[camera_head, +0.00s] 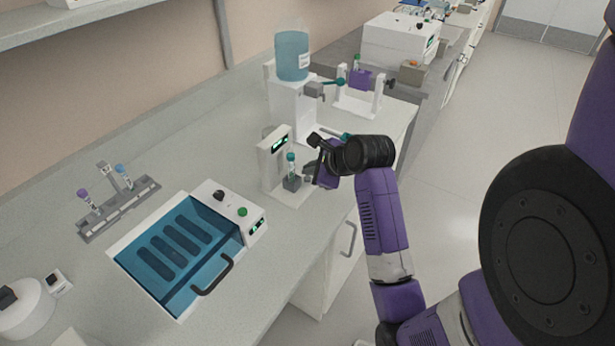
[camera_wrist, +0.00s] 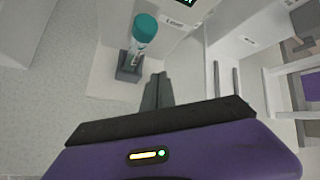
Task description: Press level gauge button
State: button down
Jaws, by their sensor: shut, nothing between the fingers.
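The level gauge (camera_head: 272,163) is a white upright device with a green-lit display, on the bench in front of the water dispenser. In the wrist view its "Level" label (camera_wrist: 175,22) shows near the top, with part of the display above it. A teal-capped tube (camera_wrist: 143,38) stands upright in a small dark holder (camera_wrist: 129,67) on the gauge's base; the tube also shows in the head view (camera_head: 291,166). My gripper (camera_wrist: 160,76) is shut and empty, a little right of the tube and holder and apart from the gauge's front. I cannot make out the button in either view.
A white dispenser with a blue bottle (camera_head: 292,56) stands behind the gauge. A blue-lidded bath (camera_head: 178,250) is at front left, with a tube rack (camera_head: 118,208) beyond it. A white frame holding a purple part (camera_head: 360,80) stands at the back right. The bench edge is close under my arm.

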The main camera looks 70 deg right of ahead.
aim_at(310, 181)
jog(key=shift+f, duration=0.15)
jog(key=shift+f, duration=0.5)
dwell(0.7)
dwell(0.3)
jog(key=shift+r+p, duration=0.95)
jog(key=shift+p, duration=0.4)
notch_tip(310, 181, up, 5)
jog(key=p, duration=0.6)
dwell(0.4)
